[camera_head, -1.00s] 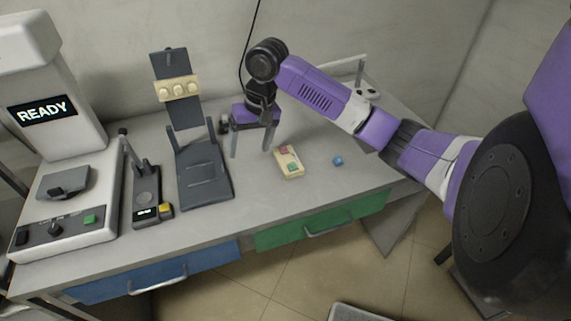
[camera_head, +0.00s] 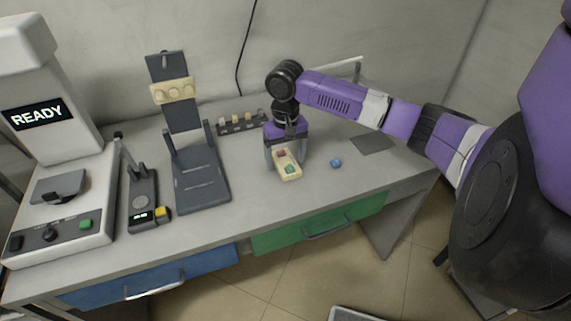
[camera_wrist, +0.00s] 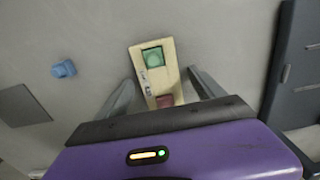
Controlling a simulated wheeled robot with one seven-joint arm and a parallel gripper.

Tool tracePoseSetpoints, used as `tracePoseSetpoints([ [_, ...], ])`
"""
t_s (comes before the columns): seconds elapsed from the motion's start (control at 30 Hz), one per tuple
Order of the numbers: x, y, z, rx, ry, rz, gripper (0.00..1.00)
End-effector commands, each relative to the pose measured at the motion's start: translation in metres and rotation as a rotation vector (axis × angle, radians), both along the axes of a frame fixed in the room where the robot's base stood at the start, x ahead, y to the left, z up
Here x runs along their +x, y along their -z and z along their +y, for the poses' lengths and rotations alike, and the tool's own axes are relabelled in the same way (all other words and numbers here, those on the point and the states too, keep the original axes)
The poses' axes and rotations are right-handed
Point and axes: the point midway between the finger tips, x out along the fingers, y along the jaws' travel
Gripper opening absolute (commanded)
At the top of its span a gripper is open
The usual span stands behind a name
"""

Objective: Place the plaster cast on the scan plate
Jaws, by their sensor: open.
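A cream block (camera_head: 290,174) with a green and a reddish square lies on the table; it may be the plaster cast. In the wrist view the block (camera_wrist: 144,57) shows handwriting. Another cream piece (camera_head: 172,91) with several round bumps sits on the upright arm of a dark hinged stand (camera_head: 200,180). My gripper (camera_head: 287,162) is open, pointing down, with its fingers (camera_wrist: 160,84) either side of the block's rear part. I cannot tell whether they touch it. The scan plate may be the flat grey plate (camera_head: 373,144) at right, also in the wrist view (camera_wrist: 22,104).
A white READY machine (camera_head: 70,225) with a grey platform (camera_head: 45,185) stands at left. A small device (camera_head: 142,205) with a yellow button is beside it. A rack (camera_head: 228,127) of several blanks stands behind. A small blue piece (camera_head: 335,163) lies right of the block.

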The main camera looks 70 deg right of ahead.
Motion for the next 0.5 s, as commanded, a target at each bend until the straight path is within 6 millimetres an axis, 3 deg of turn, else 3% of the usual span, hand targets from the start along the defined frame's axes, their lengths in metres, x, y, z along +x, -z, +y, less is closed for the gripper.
tracePoseSetpoints([
  [0.23,0.0002,0.0021,-0.0002,0.000,0.000,-0.001,0.78],
  [0.5,0.0003,0.0020,-0.0002,0.000,0.000,-0.001,0.27],
])
